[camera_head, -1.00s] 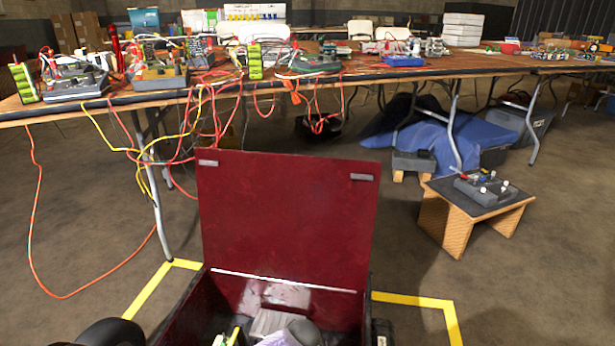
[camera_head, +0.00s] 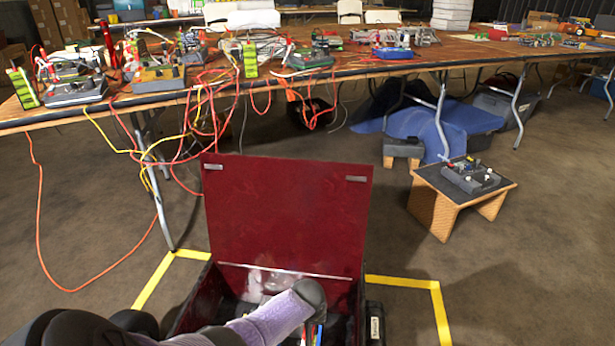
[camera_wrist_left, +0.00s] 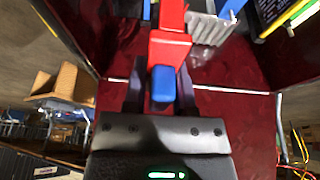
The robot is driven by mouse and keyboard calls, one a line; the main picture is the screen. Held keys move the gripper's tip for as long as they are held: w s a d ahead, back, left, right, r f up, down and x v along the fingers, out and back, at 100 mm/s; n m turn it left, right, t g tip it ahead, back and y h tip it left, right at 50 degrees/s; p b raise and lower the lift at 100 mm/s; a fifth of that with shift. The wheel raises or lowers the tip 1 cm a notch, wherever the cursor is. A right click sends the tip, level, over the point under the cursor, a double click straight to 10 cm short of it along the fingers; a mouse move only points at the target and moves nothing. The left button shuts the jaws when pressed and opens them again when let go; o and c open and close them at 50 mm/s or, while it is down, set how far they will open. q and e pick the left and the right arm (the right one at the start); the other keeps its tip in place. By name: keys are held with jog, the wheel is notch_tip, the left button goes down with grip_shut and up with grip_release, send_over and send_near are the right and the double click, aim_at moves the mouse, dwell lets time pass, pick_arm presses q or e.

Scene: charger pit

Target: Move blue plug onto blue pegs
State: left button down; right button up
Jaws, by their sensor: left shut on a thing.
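My left gripper (camera_wrist_left: 160,95) is shut on a blue block-shaped piece, the blue plug (camera_wrist_left: 162,84), between its dark fingers in the left wrist view. A red part lies directly beyond the plug there; I cannot tell whether they are joined. In the head view my left arm reaches from the lower left into the open dark red box (camera_head: 285,215), and the fingertips are mostly hidden behind the arm. Blue pegs cannot be made out clearly; a small grey board (camera_head: 474,177) with white knobs sits on a low wooden stand at right. My right gripper is out of view.
A long table (camera_head: 350,75) with electronics, red and yellow wires and a blue device (camera_head: 392,53) stands behind the box. The low wooden stand (camera_head: 438,205) is on the floor at right. Yellow tape (camera_head: 405,282) marks the floor around the box. Wires hang from the table's left side.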

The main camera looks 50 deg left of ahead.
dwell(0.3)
pick_arm(q)
notch_tip(320, 180, down, 4)
jog(key=b, duration=0.3)
jog(key=shift+s, duration=0.1)
jog(key=shift+r, duration=0.2)
